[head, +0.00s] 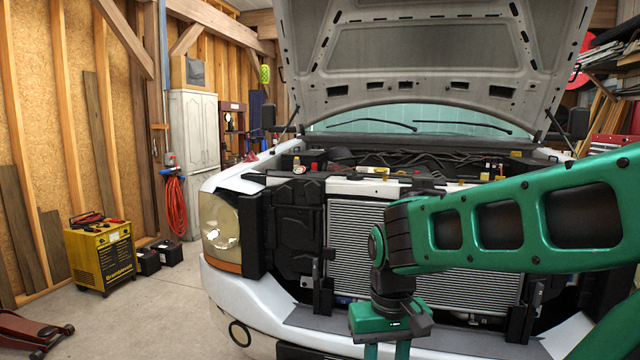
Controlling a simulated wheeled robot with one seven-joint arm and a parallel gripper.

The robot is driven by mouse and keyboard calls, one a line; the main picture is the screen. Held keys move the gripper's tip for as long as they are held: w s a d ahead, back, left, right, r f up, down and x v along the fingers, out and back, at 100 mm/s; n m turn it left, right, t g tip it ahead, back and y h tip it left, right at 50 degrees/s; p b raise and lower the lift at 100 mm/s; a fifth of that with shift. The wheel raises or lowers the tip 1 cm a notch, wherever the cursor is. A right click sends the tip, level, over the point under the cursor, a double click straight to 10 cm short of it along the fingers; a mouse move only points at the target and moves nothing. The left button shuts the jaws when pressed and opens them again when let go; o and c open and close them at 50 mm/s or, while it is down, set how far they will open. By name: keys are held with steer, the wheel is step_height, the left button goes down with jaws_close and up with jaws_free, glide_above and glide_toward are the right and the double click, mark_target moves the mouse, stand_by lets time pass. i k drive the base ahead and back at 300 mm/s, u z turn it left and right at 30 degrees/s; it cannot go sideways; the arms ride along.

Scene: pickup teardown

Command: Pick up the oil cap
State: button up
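My gripper (388,352) hangs in front of the truck's radiator, low in the head view, pointing down. Its two green fingers stand apart with a gap between them, and nothing shows in the gap. The fingertips are cut off by the lower edge. In the engine bay, well above and behind the gripper, several small caps show. A red one (314,167) is at the left and a yellow one (378,170) is near the middle. They are too small for me to tell which, if any, is the oil cap.
The white truck's raised hood (415,60) hangs over the engine bay. The radiator (358,250) and front bumper (262,318) are close to my arm. A yellow charger (100,258) stands on the left floor.

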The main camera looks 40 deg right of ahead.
mark_target(354, 177)
steer(key=u, duration=0.6)
steer(key=k, duration=0.75)
steer(key=u, duration=0.4)
steer(key=i, duration=0.6)
steer(key=z, duration=0.95)
steer(key=i, duration=0.85)
steer(key=z, duration=1.05)
steer(key=i, duration=0.65)
steer(key=z, duration=0.45)
